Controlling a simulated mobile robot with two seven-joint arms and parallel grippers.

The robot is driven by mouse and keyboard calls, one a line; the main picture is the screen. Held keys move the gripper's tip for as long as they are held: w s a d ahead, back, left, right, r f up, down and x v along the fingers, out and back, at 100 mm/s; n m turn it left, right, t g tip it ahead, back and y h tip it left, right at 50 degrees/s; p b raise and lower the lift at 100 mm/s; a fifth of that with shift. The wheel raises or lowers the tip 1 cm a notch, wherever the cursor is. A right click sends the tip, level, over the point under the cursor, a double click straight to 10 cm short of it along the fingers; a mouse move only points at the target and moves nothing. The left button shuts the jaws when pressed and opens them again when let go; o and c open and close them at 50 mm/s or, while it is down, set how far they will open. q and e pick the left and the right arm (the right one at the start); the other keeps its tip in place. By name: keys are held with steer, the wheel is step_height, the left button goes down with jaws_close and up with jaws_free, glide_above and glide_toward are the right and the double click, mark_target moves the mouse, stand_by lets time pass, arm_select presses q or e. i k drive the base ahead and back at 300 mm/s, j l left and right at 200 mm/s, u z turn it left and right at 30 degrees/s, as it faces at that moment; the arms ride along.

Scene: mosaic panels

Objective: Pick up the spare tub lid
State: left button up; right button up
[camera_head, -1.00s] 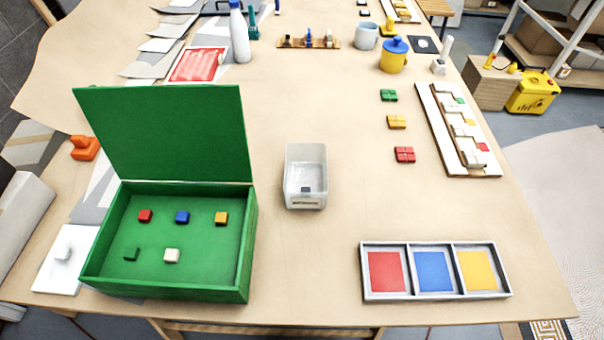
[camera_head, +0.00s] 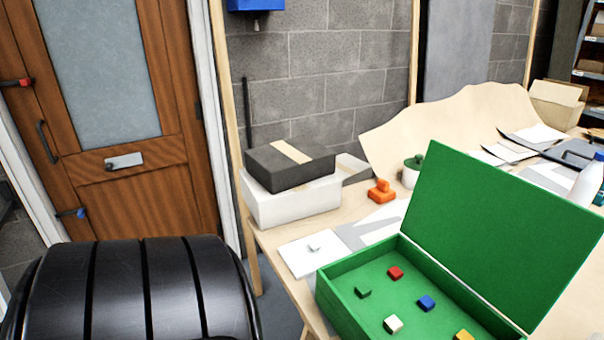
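A flat white square plate with a small raised white knob (camera_head: 315,250) lies on the left end of the table and looks like the tub lid. It sits left of the open green box (camera_head: 351,306), apart from it, and is fully visible. The clear tub is out of view now. Neither of my grippers is in view.
A black box (camera_head: 287,168) rests on a white box (camera_head: 290,202) behind the plate. An orange object (camera_head: 381,192) and a potted plant (camera_head: 411,171) stand beyond. A large black ribbed shape, unclear, fills the lower left. A wooden door (camera_head: 137,206) is behind.

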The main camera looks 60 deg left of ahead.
mark_target(303, 257)
steer(key=k+z, duration=0.2)
steer(key=k, duration=0.35)
steer(key=k+l+z, duration=0.15)
steer(key=k, duration=0.35)
steer(key=z, duration=1.7)
steer(key=k+j+z, duration=0.8)
steer(key=k+j, duration=1.1)
steer(key=k, duration=0.2)
